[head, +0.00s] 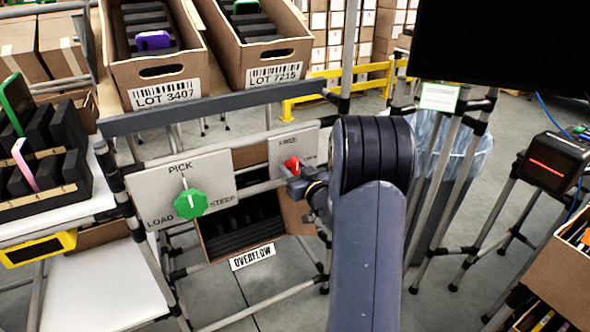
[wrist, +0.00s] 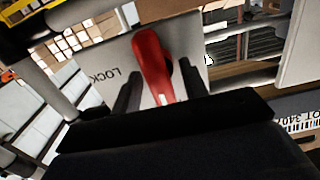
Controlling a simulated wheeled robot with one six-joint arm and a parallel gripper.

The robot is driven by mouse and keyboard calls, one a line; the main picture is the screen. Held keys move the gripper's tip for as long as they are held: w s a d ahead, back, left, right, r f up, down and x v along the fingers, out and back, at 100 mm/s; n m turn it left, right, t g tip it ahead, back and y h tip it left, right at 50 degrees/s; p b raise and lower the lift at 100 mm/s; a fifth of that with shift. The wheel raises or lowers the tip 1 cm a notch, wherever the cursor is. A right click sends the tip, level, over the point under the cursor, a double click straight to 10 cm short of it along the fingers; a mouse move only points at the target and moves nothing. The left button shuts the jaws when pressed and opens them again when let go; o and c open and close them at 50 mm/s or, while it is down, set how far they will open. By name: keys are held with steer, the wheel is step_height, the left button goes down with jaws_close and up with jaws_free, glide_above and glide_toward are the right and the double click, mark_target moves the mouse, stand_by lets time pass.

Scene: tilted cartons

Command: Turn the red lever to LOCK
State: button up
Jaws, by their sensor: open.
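The red lever (head: 291,163) is on a small grey panel (head: 279,150) with FREE printed above it. A second label to the right is mostly hidden by my arm in the head view. In the wrist view the red lever (wrist: 152,64) stands long and slightly tilted, with a white mark at its lower end. The word LOCK (wrist: 112,76) appears upside down to its left. My gripper (wrist: 160,92) is open, with one dark finger on each side of the lever. I cannot tell whether either finger touches it. My gripper also shows at the panel in the head view (head: 298,183).
A larger panel (head: 150,205) with a green knob (head: 190,203) marked PICK, LOAD and STEEP is to the left. An overflow carton (head: 215,248) sits below. Tilted cartons (head: 157,70) stand behind a grey rail (head: 225,104). A scanner (head: 553,160) is at right.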

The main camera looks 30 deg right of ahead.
steer(key=shift+c, duration=0.4)
steer(key=c, duration=0.7)
steer(key=shift+o, duration=0.2)
steer(key=shift+m, duration=0.4)
steer(key=m+p, duration=0.1)
steer(key=m, duration=0.3)
steer(key=shift+d, duration=0.15)
steer(key=m+p, duration=0.1)
steer(key=m, duration=0.3)
steer(key=shift+d+f+m, duration=0.1)
steer(key=shift+d+m, duration=0.05)
steer(key=shift+m, duration=0.15)
steer(key=m+p, duration=0.2)
steer(key=m, duration=0.2)
steer(key=shift+d+f, duration=0.1)
steer(key=shift+f, duration=0.05)
steer(key=m, duration=0.3)
steer(key=m+p, duration=0.1)
steer(key=shift+f, duration=0.25)
steer(key=shift+m, duration=0.4)
